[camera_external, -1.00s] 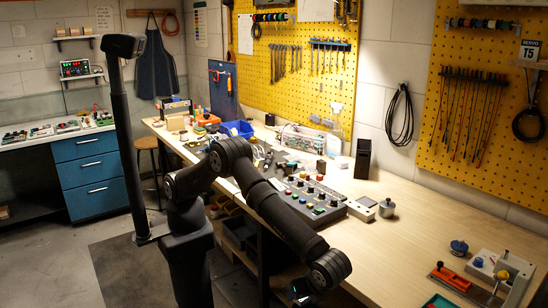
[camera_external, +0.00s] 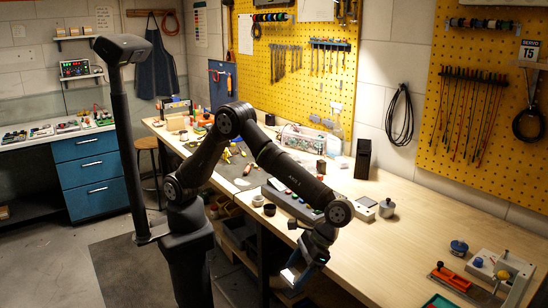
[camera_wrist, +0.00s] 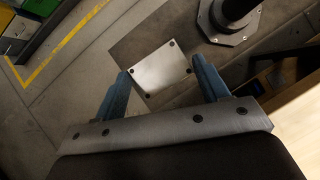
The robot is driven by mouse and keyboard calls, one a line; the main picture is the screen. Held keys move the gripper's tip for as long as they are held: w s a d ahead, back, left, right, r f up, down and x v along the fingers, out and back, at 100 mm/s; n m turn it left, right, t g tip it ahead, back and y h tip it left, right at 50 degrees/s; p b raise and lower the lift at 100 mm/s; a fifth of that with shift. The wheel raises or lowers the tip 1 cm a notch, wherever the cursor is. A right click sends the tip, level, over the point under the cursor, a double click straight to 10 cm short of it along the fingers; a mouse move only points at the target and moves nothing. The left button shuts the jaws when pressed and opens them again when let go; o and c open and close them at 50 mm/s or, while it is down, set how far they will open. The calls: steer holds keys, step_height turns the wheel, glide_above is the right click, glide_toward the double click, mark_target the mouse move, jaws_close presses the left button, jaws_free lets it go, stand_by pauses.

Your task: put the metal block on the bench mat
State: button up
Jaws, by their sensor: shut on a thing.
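The metal block (camera_wrist: 162,69) is a pale silver plate-like face with dark dots at its corners in the wrist view. It sits between the blue fingers of my gripper (camera_wrist: 163,76), which is shut on it. In the external view my gripper (camera_external: 296,269) hangs low in front of the bench's front edge, with the bright block (camera_external: 289,275) at its end, clear of the bench top. A grey mat (camera_external: 231,173) with small tools on it lies on the bench, farther back and left of my gripper. My arm partly hides it.
A control box with coloured buttons (camera_external: 277,199) stands on the bench beside my forearm. Small round cups (camera_external: 269,209) stand near the front edge. A metal pot (camera_external: 387,208) and a black box (camera_external: 363,158) stand farther right. The bench's right middle is clear.

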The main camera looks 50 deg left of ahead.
steer(key=w+a+r+n+t+h, duration=0.2)
steer(key=w+r+n+h, duration=0.2)
steer(key=w+n, duration=0.5)
steer(key=w+a+r+n+t+h, duration=0.25)
steer(key=w+r+n+h, duration=0.25)
steer(key=w+n, duration=0.4)
glide_above(351, 242)
steer(key=a, duration=0.2)
steer(key=shift+n+g, duration=0.3)
steer(key=shift+g, duration=0.05)
step_height(351, 242, down, 7)
steer(key=shift+w+d+f, duration=0.1)
steer(key=shift+w, duration=0.05)
steer(key=shift+f, duration=2)
steer(key=shift+f, duration=0.2)
steer(key=o, duration=1)
steer(key=shift+o, duration=0.2)
steer(key=shift+r, duration=0.1)
